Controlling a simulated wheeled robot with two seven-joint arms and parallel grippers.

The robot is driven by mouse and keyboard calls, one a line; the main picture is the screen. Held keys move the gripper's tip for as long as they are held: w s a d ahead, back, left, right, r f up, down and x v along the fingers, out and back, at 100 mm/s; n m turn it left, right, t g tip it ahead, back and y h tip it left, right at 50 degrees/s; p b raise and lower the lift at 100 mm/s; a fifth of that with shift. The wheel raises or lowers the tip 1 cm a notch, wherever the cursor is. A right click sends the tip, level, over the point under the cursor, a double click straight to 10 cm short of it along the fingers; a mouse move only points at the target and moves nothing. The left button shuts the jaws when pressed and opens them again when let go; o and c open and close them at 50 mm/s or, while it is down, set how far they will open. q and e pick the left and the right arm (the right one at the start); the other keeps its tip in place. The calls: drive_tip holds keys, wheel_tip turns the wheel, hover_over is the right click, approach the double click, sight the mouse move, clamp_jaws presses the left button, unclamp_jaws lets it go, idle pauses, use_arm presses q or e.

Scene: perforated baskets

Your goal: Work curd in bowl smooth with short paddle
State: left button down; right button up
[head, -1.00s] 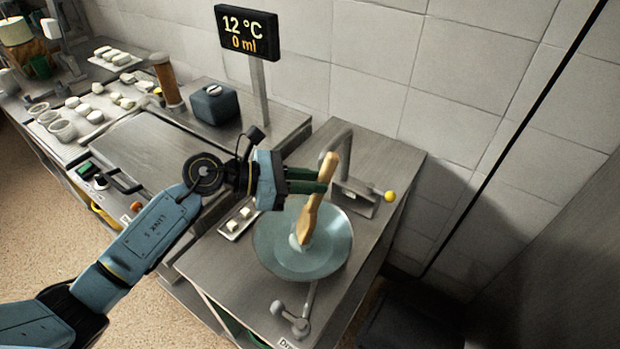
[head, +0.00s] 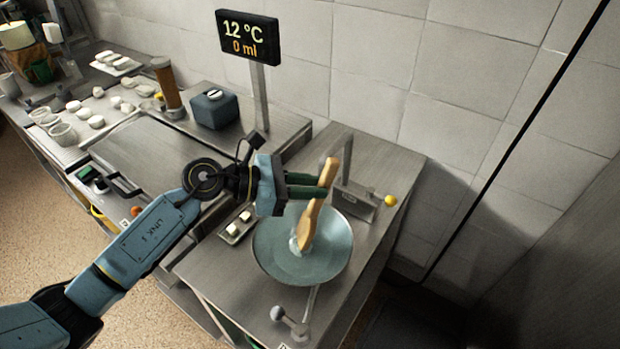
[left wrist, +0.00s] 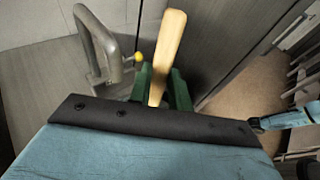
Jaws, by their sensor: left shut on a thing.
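My left gripper (head: 322,192) is shut on a short wooden paddle (head: 311,222). The paddle stands tilted, its handle top up and its broad end down in the bowl. The wide grey-blue bowl (head: 275,262) sits on the steel counter, below and in front of the gripper. A small pale patch of curd (head: 294,244) shows in the bowl at the paddle's lower end; the paddle partly hides it. In the left wrist view the paddle handle (left wrist: 167,52) rises between the green fingers; the bowl is not visible there. My right gripper is not in view in the head view.
A metal tap (head: 352,190) with a yellow knob (head: 391,200) stands close behind the bowl. A lever (head: 292,322) lies in front. A display (head: 248,37) on a post reads 12 °C, 0 ml.

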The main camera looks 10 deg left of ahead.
use_arm(q)
drive_tip(key=shift+w+a+f+b, duration=0.15)
drive_tip(key=shift+w+a+b, duration=0.15)
drive_tip(key=shift+w+b, duration=0.55)
drive_tip(key=shift+s, duration=0.2)
drive_tip(key=shift+s+d+r+p, duration=0.2)
drive_tip(key=shift+s+d+p, duration=0.05)
drive_tip(key=shift+s+p, duration=0.35)
drive_tip(key=shift+w+a+f+b, duration=0.1)
drive_tip(key=shift+w+a+b, duration=0.05)
drive_tip(key=shift+w+b, duration=0.3)
drive_tip(key=shift+w+a+f+b, duration=0.1)
drive_tip(key=shift+w+b, duration=0.25)
drive_tip(key=shift+b, duration=0.1)
drive_tip(key=shift+s, duration=0.15)
drive_tip(key=shift+s+d+r+p, duration=0.2)
drive_tip(key=shift+s+d+p, duration=0.1)
drive_tip(key=shift+s+p, duration=0.35)
